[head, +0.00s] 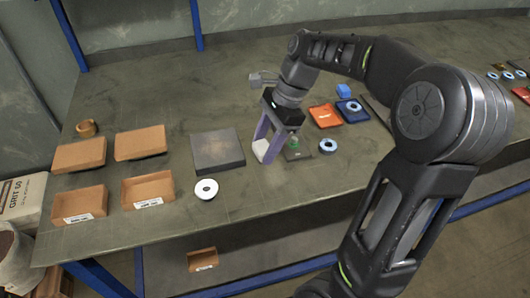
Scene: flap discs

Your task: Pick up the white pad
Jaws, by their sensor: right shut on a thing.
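The white pad (260,149) is a small pale piece at the fingertips of my right gripper (264,144), low over the middle of the workbench. The gripper points down with its fingers closed on the pad, and they hide part of it. I cannot tell whether the pad still touches the bench. My left gripper is not in view.
A dark square block (217,150) lies left of the gripper, and a white disc (206,189) lies in front of it. Cardboard trays (148,189) fill the left side.

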